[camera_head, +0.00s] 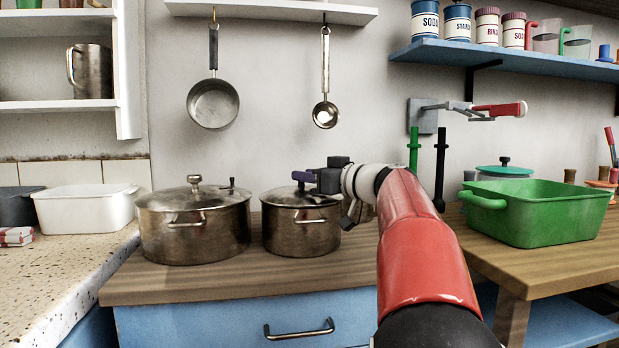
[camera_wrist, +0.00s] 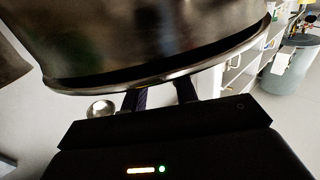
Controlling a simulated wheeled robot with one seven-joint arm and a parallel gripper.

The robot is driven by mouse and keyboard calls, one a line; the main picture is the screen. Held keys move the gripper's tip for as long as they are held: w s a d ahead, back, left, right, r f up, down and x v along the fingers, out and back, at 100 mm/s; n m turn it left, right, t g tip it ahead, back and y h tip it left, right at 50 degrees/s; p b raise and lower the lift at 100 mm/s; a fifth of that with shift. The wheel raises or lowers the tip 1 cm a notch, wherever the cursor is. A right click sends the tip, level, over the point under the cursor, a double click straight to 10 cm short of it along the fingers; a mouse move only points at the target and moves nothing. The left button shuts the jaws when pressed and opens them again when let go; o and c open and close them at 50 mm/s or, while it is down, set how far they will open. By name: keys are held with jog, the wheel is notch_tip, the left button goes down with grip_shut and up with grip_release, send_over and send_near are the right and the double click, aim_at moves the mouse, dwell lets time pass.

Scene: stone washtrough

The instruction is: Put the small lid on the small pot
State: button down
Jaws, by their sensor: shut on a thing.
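The small pot (camera_head: 301,235) is a steel pot with side handles, standing on the wooden counter right of a larger pot. The small lid (camera_head: 284,195) sits at its rim and looks about level; I cannot tell whether it is fully seated. My gripper (camera_head: 304,178) comes in from the right, above the lid, shut at its top; the fingers hide the knob. In the wrist view, dark fingers (camera_wrist: 160,97) show below a broad metal surface with a curved rim; the held part is hidden there.
A large lidded pot (camera_head: 195,225) stands close on the left. A green basin (camera_head: 540,212) is on the right-hand table. A pan (camera_head: 213,103) and a ladle (camera_head: 325,113) hang above. A white tub (camera_head: 86,207) is at far left.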

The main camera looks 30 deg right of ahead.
dwell(0.3)
jog(key=c, duration=1)
grip_release()
jog(key=shift+o, duration=0.3)
jog(key=o, duration=0.4)
jog(key=shift+r+p, duration=2.15)
jog(key=shift+r, duration=1.4)
